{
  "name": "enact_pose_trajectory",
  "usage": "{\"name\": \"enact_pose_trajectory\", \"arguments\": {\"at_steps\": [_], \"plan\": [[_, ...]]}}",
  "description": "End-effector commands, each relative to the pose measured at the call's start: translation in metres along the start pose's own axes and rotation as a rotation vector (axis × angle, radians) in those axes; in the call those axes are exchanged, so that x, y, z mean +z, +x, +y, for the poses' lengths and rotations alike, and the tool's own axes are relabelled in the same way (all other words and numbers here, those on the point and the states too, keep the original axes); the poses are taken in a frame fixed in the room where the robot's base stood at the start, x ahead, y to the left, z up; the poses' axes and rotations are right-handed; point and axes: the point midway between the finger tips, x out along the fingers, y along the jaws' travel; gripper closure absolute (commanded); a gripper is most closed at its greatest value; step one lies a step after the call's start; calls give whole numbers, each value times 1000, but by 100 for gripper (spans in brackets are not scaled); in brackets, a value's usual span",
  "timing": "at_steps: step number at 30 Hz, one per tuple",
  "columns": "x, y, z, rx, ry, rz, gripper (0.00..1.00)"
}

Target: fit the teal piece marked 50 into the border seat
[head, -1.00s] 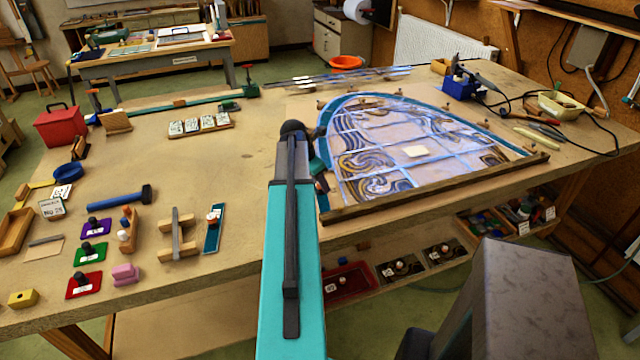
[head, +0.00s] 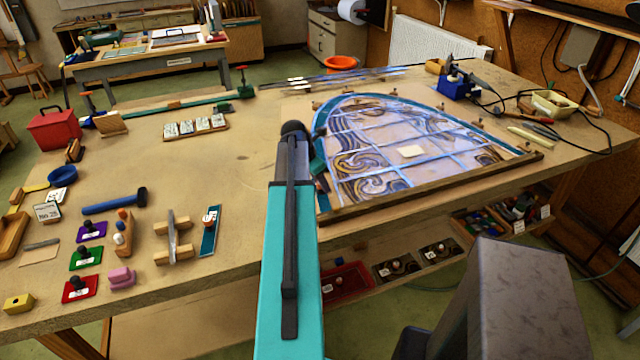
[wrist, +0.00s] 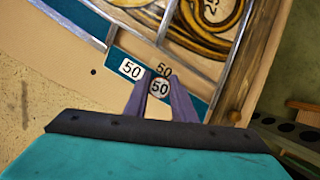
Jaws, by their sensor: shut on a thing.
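The teal piece marked 50 (wrist: 131,69) shows in the wrist view as a dark teal strip with a white label and a round knob (wrist: 160,87), also marked 50. My gripper (wrist: 159,90) is shut on this knob, one finger on each side. The piece lies along the panel's left border, near its lower corner, by grey lead strips and the wooden edge strip. A further dark 50 shows just above the knob. I cannot tell whether the piece is fully down in the border seat, which it largely covers. In the head view, my arm hides most of the gripper.
The arched leaded panel (head: 410,152) lies on the bench, with a wooden strip (head: 440,187) along its front. Another teal piece with a knob (head: 209,238) lies left of my arm, near a blue hammer (head: 115,200). The bench middle (head: 215,165) is clear.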

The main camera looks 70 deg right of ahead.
Motion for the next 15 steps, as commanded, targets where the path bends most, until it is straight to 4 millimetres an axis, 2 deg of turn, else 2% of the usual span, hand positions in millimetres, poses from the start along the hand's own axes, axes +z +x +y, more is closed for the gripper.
{"name": "enact_pose_trajectory", "arguments": {"at_steps": [15], "plan": [[8, 3, -2, 1, 1, 0, 100]]}}
